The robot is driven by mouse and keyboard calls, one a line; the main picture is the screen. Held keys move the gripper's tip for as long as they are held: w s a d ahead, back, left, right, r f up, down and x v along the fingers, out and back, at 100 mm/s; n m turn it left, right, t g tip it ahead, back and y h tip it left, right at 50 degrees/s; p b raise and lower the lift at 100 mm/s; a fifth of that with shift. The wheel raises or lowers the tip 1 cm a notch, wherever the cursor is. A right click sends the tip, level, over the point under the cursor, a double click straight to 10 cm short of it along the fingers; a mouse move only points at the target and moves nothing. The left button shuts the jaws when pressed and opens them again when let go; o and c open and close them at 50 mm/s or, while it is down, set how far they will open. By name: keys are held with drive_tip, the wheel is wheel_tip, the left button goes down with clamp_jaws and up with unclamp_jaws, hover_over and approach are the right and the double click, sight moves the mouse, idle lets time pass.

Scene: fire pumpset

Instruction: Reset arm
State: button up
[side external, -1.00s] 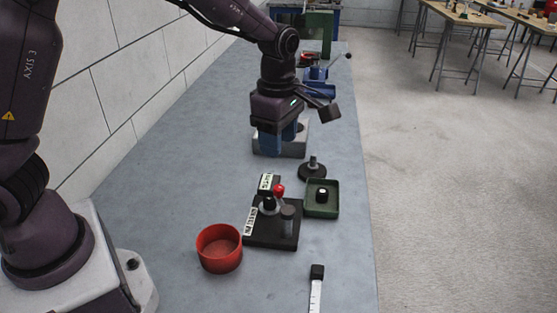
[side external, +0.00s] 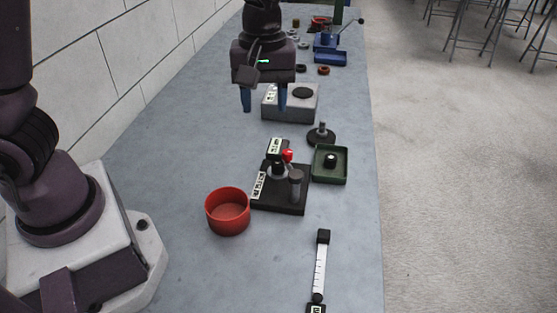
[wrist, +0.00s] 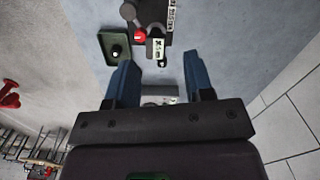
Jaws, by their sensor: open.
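My gripper (side external: 264,100) hangs above the bench, fingers pointing down, in front of and slightly left of a grey box (side external: 290,106) with a dark round top. Its two blue fingers are apart with nothing between them. In the wrist view my gripper (wrist: 160,80) also shows spread blue fingers. A dark pump base (side external: 285,197) with a red knob, a grey post and white labels stands nearer the camera. The bench (side external: 170,170) carries all of these.
A red bowl (side external: 228,214) stands left of the pump base. A green tray (side external: 330,176) holding a black part and a dark round stand (side external: 321,136) are to its right. A white gauge strip (side external: 320,268) lies in front. Blue items (side external: 330,52) stand at the back. The left bench is clear.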

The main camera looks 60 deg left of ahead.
drive_tip(key=s+a+r+m+t, duration=0.2)
drive_tip(key=s+r+m+t, duration=0.1)
drive_tip(key=s+r+m, duration=0.2)
drive_tip(key=s+a+r+m+t, duration=0.1)
drive_tip(key=s+r+m, duration=0.4)
drive_tip(key=s, duration=0.5)
drive_tip(key=shift+a+r+m+t, duration=0.25)
drive_tip(key=shift+a+m+t, duration=0.1)
drive_tip(key=shift+m+t, duration=0.5)
